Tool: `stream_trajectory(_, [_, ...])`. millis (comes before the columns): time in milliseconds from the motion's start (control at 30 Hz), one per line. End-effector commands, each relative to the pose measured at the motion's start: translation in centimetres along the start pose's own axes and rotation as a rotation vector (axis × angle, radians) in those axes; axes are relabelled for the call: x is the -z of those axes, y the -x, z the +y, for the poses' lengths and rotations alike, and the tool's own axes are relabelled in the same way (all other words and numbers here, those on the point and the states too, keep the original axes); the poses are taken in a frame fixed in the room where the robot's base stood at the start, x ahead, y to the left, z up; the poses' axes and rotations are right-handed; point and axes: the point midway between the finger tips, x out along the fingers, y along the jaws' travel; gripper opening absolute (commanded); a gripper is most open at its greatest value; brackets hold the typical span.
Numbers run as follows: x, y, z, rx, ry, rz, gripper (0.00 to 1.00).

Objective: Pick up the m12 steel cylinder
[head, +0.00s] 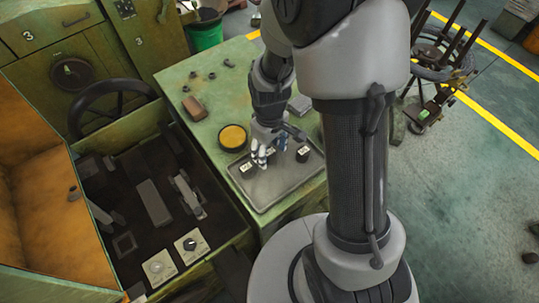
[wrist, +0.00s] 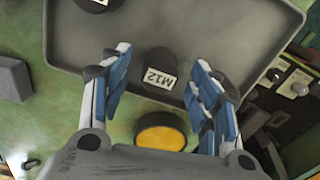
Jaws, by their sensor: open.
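The M12 steel cylinder (wrist: 155,60) is dark, with a white label reading M12, and stands in a shallow grey tray (wrist: 225,20). In the head view, the labelled cylinder (head: 246,171) at the tray's left side appears to be the same one; its label is too small to read there. My gripper (wrist: 161,62) is open, with blue-padded fingers on either side of the cylinder in the wrist picture and visible gaps to both. In the head view my gripper (head: 262,158) hangs over the tray; its height above the cylinder is hard to judge.
Another dark labelled cylinder (head: 303,154) stands at the tray's right. A round yellow-filled dish (head: 232,137) lies just behind the tray. A brown block (head: 194,108) and a grey block (head: 299,105) rest on the green bench. An open machine bay with a handwheel (head: 112,108) is at left.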

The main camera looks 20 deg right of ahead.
Motion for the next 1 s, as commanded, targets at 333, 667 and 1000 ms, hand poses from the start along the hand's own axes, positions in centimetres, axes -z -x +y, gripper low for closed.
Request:
stream_trajectory(333, [0.03, 0.08, 0.0, 0.0, 0.0, 0.001, 0.45])
stream_trajectory(667, [0.04, 0.09, 0.0, 0.0, 0.0, 0.001, 0.23])
stream_trajectory(1000, [0.04, 0.09, 0.0, -0.001, 0.0, 0.001, 0.0])
